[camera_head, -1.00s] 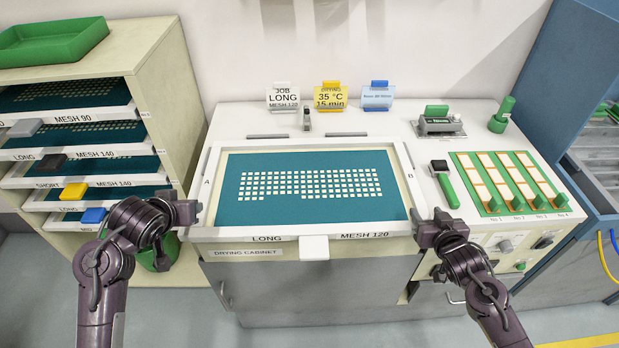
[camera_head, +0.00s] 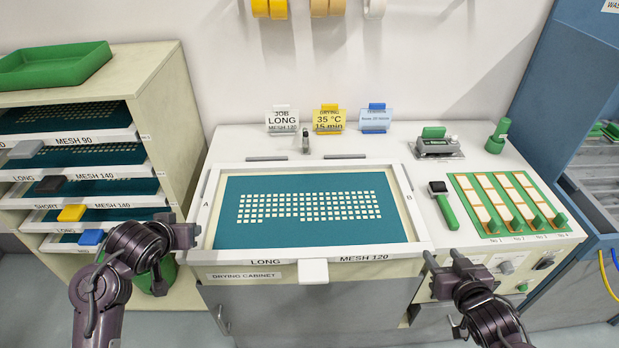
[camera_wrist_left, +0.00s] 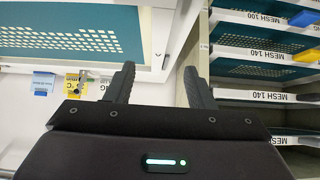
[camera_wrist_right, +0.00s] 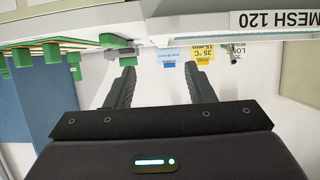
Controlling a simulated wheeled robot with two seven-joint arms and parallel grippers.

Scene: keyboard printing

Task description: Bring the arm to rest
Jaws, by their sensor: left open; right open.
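My right gripper (camera_head: 447,262) is in front of the cabinet's front face, at the lower right of the screen frame in the head view. It is open and empty; its two fingers stand apart in the right wrist view (camera_wrist_right: 158,88). My left gripper (camera_head: 186,236) is beside the front left corner of the screen frame, between it and the shelf rack. It is open and empty, with spread fingers in the left wrist view (camera_wrist_left: 158,85). The LONG MESH 120 screen (camera_head: 232,232) lies flat on the cabinet top. Neither gripper holds anything.
A shelf rack (camera_head: 165,85) with several mesh screens stands at the left, a green tray (camera_head: 55,66) on top. A squeegee-like green tool (camera_head: 446,208) and a green board of strips (camera_head: 480,230) lie right of the screen. A blue cabinet (camera_head: 560,75) stands at the far right.

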